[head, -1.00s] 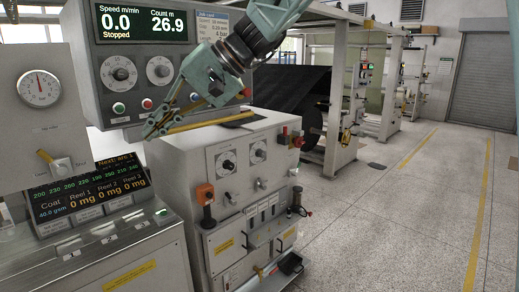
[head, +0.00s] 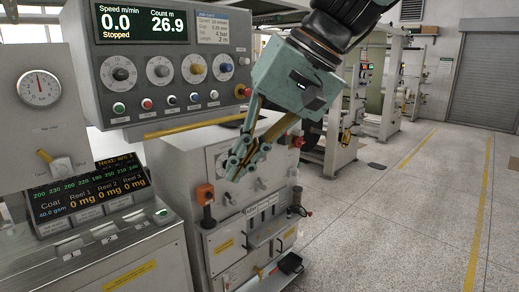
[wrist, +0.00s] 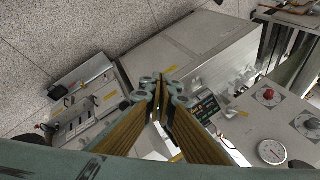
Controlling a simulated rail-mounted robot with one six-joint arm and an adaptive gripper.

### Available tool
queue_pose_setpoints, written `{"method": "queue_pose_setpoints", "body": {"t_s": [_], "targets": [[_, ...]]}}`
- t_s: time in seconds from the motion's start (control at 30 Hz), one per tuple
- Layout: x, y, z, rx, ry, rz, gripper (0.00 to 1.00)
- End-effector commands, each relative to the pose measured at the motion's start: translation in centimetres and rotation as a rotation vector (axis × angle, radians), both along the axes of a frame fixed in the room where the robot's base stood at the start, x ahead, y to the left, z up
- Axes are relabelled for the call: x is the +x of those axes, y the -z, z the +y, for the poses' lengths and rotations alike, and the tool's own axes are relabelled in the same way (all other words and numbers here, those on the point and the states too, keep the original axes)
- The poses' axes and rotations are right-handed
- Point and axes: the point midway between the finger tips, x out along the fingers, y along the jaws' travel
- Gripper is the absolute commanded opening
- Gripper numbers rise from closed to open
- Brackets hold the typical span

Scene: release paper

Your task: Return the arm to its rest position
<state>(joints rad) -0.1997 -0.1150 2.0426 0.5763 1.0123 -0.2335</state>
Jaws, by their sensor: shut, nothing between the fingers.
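My gripper (head: 243,160) hangs in front of the light grey cabinet (head: 178,170) in the head view, fingers pointing down and to the left. It is teal with yellow-lined fingers, and it is shut and empty. In the wrist view the fingertips (wrist: 160,88) meet, with nothing between them. My arm comes in from the top right of the head view, and the gripper hides part of the cabinet's dials and top.
A control panel (head: 172,118) with a screen reading "Stopped" stands behind and left of my gripper. A gauge box (head: 40,120) and a coat display (head: 90,190) are at the left. Open speckled floor (head: 400,220) lies to the right.

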Motion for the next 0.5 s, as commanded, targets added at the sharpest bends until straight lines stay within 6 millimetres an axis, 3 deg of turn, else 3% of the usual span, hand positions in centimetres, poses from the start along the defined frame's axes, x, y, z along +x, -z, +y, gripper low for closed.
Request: {"method": "queue_pose_setpoints", "body": {"t_s": [0.5], "targets": [[-7.9,3.1,-10.0,-0.171,0.092,-0.044,0.0]]}}
